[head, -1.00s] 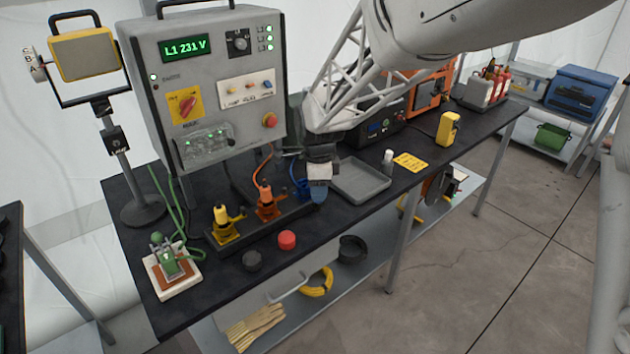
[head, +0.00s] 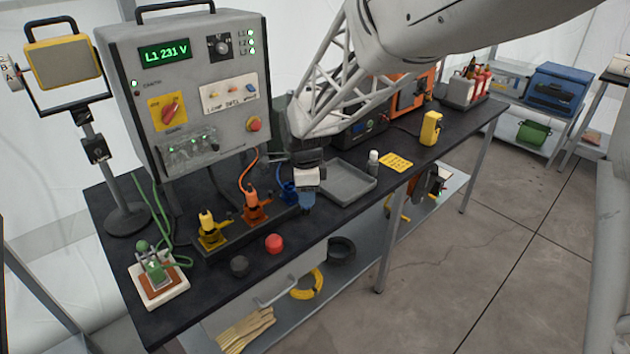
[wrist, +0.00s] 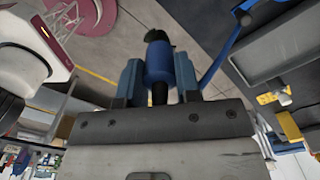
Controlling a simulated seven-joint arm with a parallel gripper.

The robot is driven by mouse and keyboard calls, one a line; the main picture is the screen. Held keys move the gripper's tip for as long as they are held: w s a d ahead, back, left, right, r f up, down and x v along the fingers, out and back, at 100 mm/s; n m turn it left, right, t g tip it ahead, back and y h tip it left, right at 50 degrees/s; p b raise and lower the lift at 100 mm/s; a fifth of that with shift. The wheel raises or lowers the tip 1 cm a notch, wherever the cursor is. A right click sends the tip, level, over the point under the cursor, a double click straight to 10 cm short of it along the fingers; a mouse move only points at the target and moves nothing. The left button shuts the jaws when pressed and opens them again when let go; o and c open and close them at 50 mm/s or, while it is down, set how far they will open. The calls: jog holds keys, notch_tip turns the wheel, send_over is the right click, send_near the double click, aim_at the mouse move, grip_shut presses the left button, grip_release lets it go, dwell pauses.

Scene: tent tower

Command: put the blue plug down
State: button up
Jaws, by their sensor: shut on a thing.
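The blue plug (wrist: 158,62) is held between the two fingers of my gripper (wrist: 159,78) in the wrist view, with its dark end showing beyond them. In the head view my gripper (head: 306,203) points down at the right end of the dark holder strip (head: 228,238), in front of the grey tray. There the plug is mostly hidden by my gripper, and I cannot tell whether it touches anything. A blue part (head: 287,190) shows just left of my gripper. The yellow plug (head: 209,230) and the orange plug (head: 254,207) stand upright in the strip.
A red cap (head: 274,243) and a black cap (head: 239,266) lie near the front edge. The grey panel (head: 195,85) stands behind.

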jog(key=w+d+f, duration=0.5)
jog(key=w+d, duration=0.7)
jog(key=shift+w, duration=0.15)
send_over(340, 183)
jog(key=shift+w+f, duration=0.1)
jog(key=shift+f, duration=0.7)
dwell(0.3)
jog(key=shift+f, duration=1.75)
jog(key=shift+f, duration=0.1)
